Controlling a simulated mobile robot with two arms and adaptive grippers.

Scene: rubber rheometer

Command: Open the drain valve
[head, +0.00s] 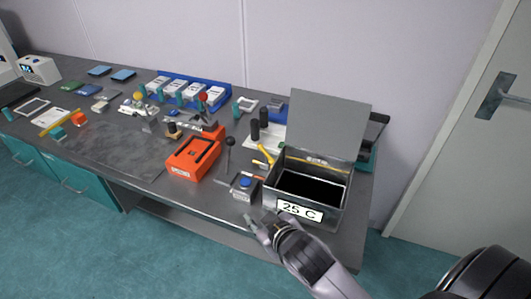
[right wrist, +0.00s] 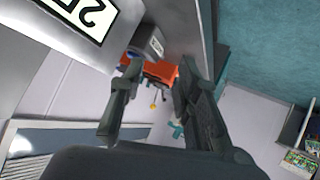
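A metal bath (head: 335,218) labelled "25 C" stands at the right end of the bench with its grey lid (head: 328,120) raised. A yellow lever (head: 263,154) shows at its left side; I cannot tell for certain that it is the drain valve. My right gripper (head: 254,224) is in front of the bench edge, just left of and below the label. In the right wrist view its two fingers are apart with nothing between them, and the bath's label (right wrist: 80,14) is close at the upper left. My left gripper is out of view.
A small grey box with a blue button (head: 244,183) sits left of the bath. An orange case (head: 193,157) and a black-knobbed lever (head: 229,143) are further left. A blue rack (head: 215,103) stands behind. The floor in front is free.

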